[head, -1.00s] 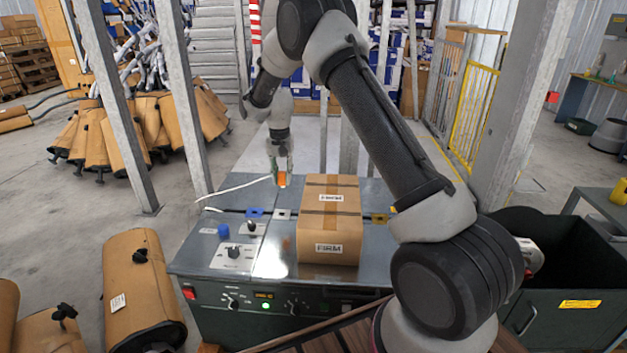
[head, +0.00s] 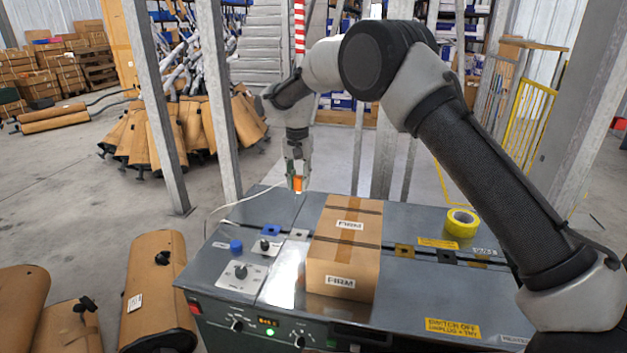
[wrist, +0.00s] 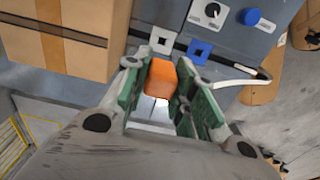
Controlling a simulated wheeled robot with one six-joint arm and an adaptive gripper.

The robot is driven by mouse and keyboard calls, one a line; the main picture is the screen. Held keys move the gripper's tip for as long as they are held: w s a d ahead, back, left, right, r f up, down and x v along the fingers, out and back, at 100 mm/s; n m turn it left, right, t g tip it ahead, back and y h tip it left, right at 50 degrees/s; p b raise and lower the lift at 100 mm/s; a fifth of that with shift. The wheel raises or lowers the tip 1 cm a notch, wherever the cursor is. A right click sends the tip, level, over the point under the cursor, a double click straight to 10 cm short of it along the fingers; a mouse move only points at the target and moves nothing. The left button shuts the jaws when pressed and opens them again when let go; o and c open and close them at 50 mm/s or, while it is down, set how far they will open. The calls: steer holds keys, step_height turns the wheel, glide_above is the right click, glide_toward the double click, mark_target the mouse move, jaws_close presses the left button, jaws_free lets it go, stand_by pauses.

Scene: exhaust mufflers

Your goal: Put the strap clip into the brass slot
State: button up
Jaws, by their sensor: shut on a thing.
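The orange strap clip (head: 297,184) is between the fingers of my gripper (head: 297,178), held above the far side of the grey bench. It also shows in the wrist view (wrist: 162,78) between the green finger pads (wrist: 160,90). A white strap (head: 245,200) trails from near the gripper to the left. The brass slot plate (head: 404,250) lies flush in the bench top, right of the cardboard box, apart from the clip. In the wrist view the brass slot does not show.
A cardboard box (head: 343,262) marked FIRM stands between my gripper and the brass slot. A silver slot plate (head: 298,235) and a blue one (head: 270,230) lie left of the box. Yellow tape (head: 461,223) sits at the right. Steel posts (head: 218,110) rise behind the bench.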

steer(key=shift+w+a, duration=0.25)
steer(key=shift+w, duration=0.1)
steer(key=s+d, duration=0.3)
steer(key=d, duration=1.1)
steer(key=s+d, duration=0.3)
steer(key=d, duration=1.2)
steer(key=d+f, duration=0.5)
steer(key=f, duration=0.7)
steer(key=shift+s+d, duration=0.15)
steer(key=shift+s, duration=0.2)
steer(key=shift+f, duration=0.1)
steer(key=shift+f, duration=2.3)
steer(key=shift+f, duration=0.45)
steer(key=o, duration=1)
